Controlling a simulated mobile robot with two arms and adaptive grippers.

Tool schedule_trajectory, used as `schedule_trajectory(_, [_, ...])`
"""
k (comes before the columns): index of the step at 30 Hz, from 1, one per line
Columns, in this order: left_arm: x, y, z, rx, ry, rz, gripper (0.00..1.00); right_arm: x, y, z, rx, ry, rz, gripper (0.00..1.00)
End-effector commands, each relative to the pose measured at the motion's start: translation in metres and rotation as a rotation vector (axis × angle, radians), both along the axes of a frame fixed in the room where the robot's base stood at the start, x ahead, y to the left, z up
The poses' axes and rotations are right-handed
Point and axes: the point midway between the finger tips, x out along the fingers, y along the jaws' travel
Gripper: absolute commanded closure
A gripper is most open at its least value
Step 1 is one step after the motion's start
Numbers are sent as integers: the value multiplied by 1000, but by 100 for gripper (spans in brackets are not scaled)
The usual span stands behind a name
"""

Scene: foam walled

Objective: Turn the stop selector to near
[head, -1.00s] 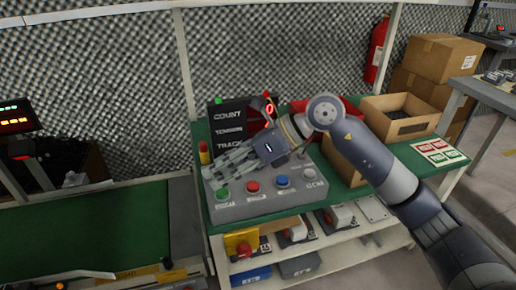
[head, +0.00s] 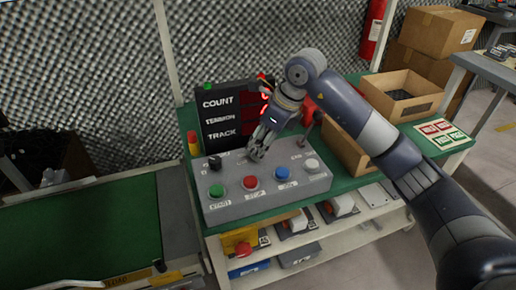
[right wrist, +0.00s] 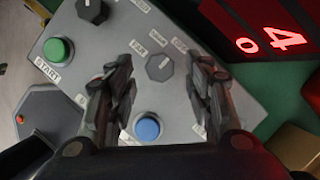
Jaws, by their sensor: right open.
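The grey control box (head: 268,199) stands on the green bench, with a row of green, red, blue and white buttons along its front. My right gripper (head: 257,150) points down over the box's middle, open. In the right wrist view a dark grey pointer knob (right wrist: 160,67) lies between the two spread fingers, apart from both. Small labels surround it, too blurred to read surely, so I cannot tell which is near. A black knob (head: 214,162) sits at the box's left; it also shows in the right wrist view (right wrist: 92,10). My left gripper is not in view.
A dark display (head: 222,114) reading COUNT, TENSION and TRACK stands behind the box. A red-and-yellow post (head: 193,144) is at its left. An open cardboard bin (head: 402,99) stands on the bench to the right. A lower shelf holds several devices.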

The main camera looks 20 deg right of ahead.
Motion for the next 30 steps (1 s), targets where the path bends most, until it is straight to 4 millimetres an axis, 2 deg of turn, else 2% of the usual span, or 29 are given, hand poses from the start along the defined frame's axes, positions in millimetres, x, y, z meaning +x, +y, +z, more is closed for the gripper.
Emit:
schedule_trajectory(1, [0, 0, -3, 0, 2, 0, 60, 2, 2, -8, 0, 2, -1, 53])
schedule_trajectory(6, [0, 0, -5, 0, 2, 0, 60, 5, 6, -19, 1, 0, 0, 53])
schedule_trajectory(15, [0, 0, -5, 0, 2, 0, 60, 6, 7, -21, 1, -1, 0, 53])
schedule_trajectory(17, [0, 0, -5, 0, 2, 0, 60, 6, 7, -21, 1, -1, 0, 64])
schedule_trajectory(21, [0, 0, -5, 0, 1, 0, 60, 6, 7, -21, 1, -1, 0, 96])
schedule_trajectory(30, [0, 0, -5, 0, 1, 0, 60, 6, 6, -20, 1, -1, 14, 96])
